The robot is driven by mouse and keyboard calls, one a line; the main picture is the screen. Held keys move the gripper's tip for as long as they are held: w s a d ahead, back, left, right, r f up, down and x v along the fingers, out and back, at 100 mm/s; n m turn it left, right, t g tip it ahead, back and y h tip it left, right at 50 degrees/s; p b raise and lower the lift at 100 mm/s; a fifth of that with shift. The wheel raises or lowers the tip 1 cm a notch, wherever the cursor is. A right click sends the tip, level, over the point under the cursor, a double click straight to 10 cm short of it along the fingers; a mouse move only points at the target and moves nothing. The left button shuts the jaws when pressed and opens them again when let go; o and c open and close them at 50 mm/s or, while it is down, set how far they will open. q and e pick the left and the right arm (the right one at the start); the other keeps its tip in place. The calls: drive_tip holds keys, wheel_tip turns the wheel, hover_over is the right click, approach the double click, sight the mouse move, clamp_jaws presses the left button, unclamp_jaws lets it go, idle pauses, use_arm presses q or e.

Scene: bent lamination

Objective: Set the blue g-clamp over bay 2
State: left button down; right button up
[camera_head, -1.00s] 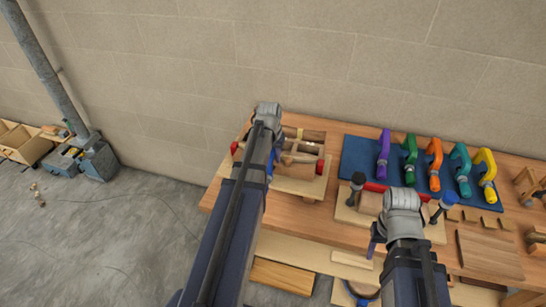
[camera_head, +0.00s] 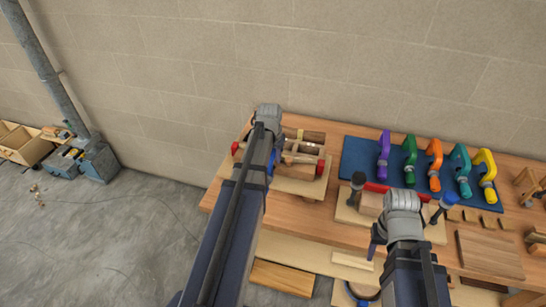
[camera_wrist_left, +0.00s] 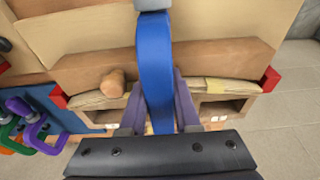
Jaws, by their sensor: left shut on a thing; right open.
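The blue g-clamp (camera_wrist_left: 155,65) is held in my left gripper (camera_wrist_left: 157,108), its blue frame standing between the two fingers in the left wrist view. In the head view only a sliver of the blue g-clamp (camera_head: 272,160) shows beside my left gripper (camera_head: 268,115). It is over the wooden bending form (camera_head: 287,186) with red ends and layered strips. Bay openings (camera_wrist_left: 220,112) with small white labels show in the form's side; I cannot read which is bay 2. The clamp's lower end is hidden. My right gripper (camera_head: 403,205) is open, low over the bench's front.
A blue mat (camera_head: 356,155) holds purple, green, orange, teal and yellow clamps (camera_head: 435,163) at the back. A wooden block with dark- and blue-topped posts (camera_head: 355,186) stands near my right gripper. A wooden board (camera_head: 488,254) lies at right. A wall (camera_head: 330,60) is behind.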

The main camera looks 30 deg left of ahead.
sight(273, 152)
use_arm(q)
drive_tip(key=shift+s+d+f, duration=0.5)
drive_tip(key=shift+s+f, duration=0.05)
use_arm(e)
drive_tip(key=shift+f, duration=0.45)
use_arm(q)
drive_tip(key=c, duration=0.8)
unclamp_jaws()
drive_tip(key=shift+o, duration=1.3)
drive_tip(key=shift+r, duration=0.1)
drive_tip(key=shift+w+r+p, duration=0.1)
drive_tip(key=shift+r+p, duration=0.25)
drive_tip(key=shift+p, duration=0.35)
drive_tip(key=r+p, duration=0.2)
drive_tip(key=p, duration=0.1)
drive_tip(key=shift+w+a+r, duration=0.2)
drive_tip(key=shift+r, duration=0.1)
drive_tip(key=p+v, duration=0.4)
drive_tip(key=shift+s+r, duration=0.1)
drive_tip(key=shift+s, duration=0.05)
drive_tip(key=shift+a+r+p, duration=0.1)
drive_tip(key=shift+r+p, duration=0.45)
drive_tip(key=shift+p, duration=0.05)
use_arm(e)
wheel_tip(273, 152, up, 9)
drive_tip(key=w, duration=0.1)
drive_tip(key=shift+a, duration=0.25)
drive_tip(key=shift+w, duration=0.1)
